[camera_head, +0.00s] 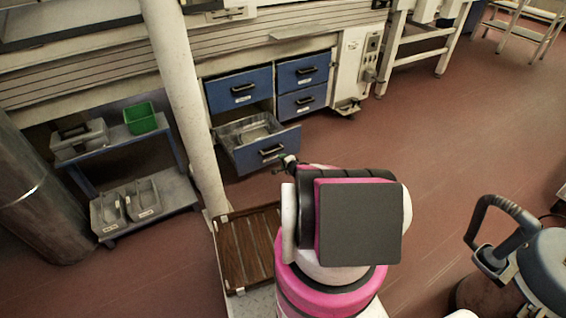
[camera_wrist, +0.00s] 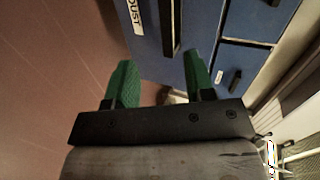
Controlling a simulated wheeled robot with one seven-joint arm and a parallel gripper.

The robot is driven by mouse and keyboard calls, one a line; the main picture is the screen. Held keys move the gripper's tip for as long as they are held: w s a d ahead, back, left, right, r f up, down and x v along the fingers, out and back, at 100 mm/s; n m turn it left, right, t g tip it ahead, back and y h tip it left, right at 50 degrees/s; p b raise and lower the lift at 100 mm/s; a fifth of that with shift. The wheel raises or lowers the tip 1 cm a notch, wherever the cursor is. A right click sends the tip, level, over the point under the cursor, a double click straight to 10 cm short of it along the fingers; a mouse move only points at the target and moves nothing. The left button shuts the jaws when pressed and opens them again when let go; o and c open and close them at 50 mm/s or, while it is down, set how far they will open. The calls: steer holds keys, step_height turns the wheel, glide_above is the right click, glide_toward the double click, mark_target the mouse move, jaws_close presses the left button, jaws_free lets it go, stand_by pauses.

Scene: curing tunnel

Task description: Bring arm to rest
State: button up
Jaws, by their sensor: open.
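My gripper (camera_wrist: 158,82) shows in the wrist view with its two green fingers apart and nothing between them. In the wrist view a blue drawer front (camera_wrist: 152,28) with a dark handle lies beyond the fingers. My pink, white and black arm is folded in front of my body.
Closed blue drawers (camera_head: 238,90) sit above and beside the open one. A pale column (camera_head: 183,95) stands left of the arm. A trolley (camera_head: 180,192) with grey bins and a green bin (camera_head: 140,118) is at left. A vacuum-like machine (camera_head: 540,265) stands at right. Red floor is free between.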

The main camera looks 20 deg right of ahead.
steer(key=shift+f, duration=0.1)
steer(key=s+a+r+n+g+y, duration=0.3)
steer(key=a+r+n+g, duration=0.15)
steer(key=a+r, duration=0.3)
steer(key=s+a+r+n+g+y, duration=0.25)
steer(key=a+r+n, duration=0.25)
steer(key=a+r, duration=0.25)
steer(key=s+r+n+g+h, duration=0.5)
steer(key=s+r+h, duration=0.3)
steer(key=s+r, duration=0.3)
steer(key=shift+s+d+r+g+h, duration=0.25)
steer(key=shift+s+g+h, duration=0.15)
steer(key=shift+g, duration=0.2)
